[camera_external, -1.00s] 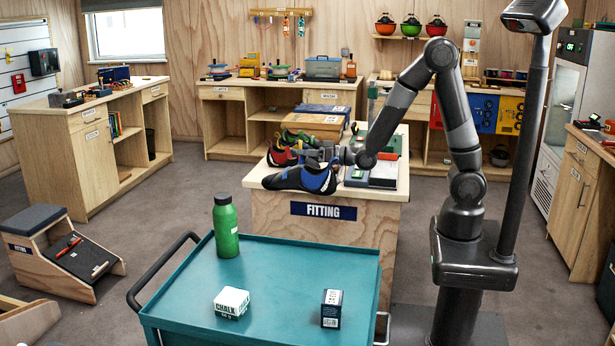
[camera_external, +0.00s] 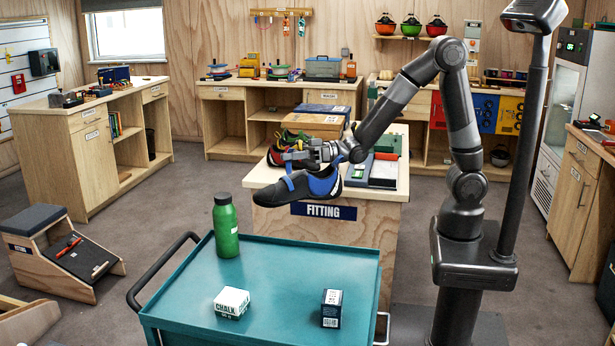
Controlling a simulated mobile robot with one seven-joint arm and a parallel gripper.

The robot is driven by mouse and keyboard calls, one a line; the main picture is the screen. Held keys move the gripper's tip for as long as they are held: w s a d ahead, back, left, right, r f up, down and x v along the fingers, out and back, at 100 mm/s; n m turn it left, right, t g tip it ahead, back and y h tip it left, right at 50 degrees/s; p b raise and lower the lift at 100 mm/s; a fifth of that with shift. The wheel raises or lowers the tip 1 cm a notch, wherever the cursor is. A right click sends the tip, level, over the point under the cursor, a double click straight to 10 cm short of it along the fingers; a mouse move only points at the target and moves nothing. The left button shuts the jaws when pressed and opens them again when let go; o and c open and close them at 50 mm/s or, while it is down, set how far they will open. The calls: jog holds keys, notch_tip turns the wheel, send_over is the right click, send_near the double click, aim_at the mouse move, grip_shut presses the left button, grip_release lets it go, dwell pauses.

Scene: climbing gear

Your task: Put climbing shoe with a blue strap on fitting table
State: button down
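The climbing shoe with a blue strap (camera_external: 323,184) is dark grey and blue with a little red. It is at the front edge of the fitting table (camera_external: 272,206), its toe to the left and lower, past the edge and above the front panel. My gripper (camera_external: 296,156) is just above the shoe, fingers pointing left, and appears shut on its upper strap part. The exact grip is small and partly hidden. I cannot tell whether the shoe touches the tabletop.
Other colourful shoes (camera_external: 277,155), boxes (camera_external: 318,124) and a flat grey-blue case (camera_external: 384,172) crowd the fitting table. A teal cart (camera_external: 270,285) in front holds a green bottle (camera_external: 226,228), a chalk box (camera_external: 232,303) and a dark box (camera_external: 331,309).

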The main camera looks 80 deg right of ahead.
aim_at(292, 185)
jog(key=a+n+g+y, duration=0.1)
jog(key=a, duration=0.1)
jog(key=s+a+n+g+y, duration=0.1)
jog(key=a, duration=0.2)
jog(key=s+a+y, duration=0.1)
jog(key=a, duration=0.1)
jog(key=shift+s+a+f+n+g, duration=0.15)
jog(key=shift+a+f+n+g, duration=0.1)
jog(key=shift+n+g, duration=0.15)
jog(key=f, duration=0.4)
jog(key=shift+d, duration=0.2)
jog(key=shift+a+f, duration=0.25)
jog(key=shift+f, duration=0.3)
jog(key=a+f, duration=1)
jog(key=a, duration=0.1)
jog(key=shift+f, duration=0.35)
jog(key=shift+s+f, duration=0.1)
jog(key=shift+f, duration=0.05)
jog(key=c, duration=1.6)
grip_release()
